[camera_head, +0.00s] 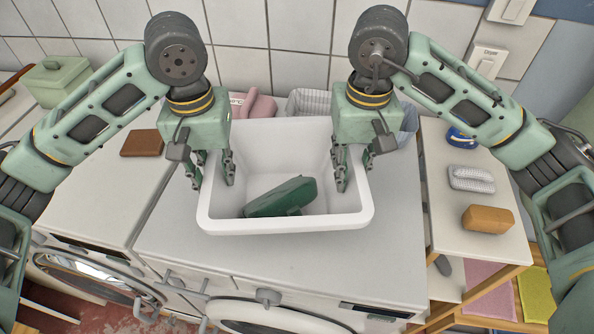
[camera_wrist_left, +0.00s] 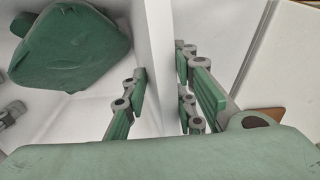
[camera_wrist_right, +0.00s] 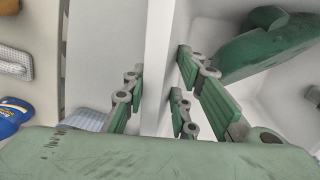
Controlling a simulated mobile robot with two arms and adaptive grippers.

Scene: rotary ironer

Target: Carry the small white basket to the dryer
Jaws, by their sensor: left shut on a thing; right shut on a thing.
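The small white basket (camera_head: 285,225) is upright over the top of the middle white machine (camera_head: 390,215); I cannot tell whether it touches that surface. A folded dark green cloth-like thing (camera_head: 282,197) lies in it. My left gripper (camera_head: 212,172) is shut on the left wall, one finger inside and one outside, as the left wrist view (camera_wrist_left: 160,95) shows. My right gripper (camera_head: 353,170) is shut on the right wall the same way, seen in the right wrist view (camera_wrist_right: 157,95).
A pink thing (camera_head: 255,107) and a grey checked cloth (camera_head: 308,102) are behind the basket. A side shelf (camera_head: 478,150) at right holds an orange block (camera_head: 487,218), a folded checked cloth (camera_head: 471,179) and a blue item (camera_head: 461,138). A brown block (camera_head: 141,143) lies on the left machine.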

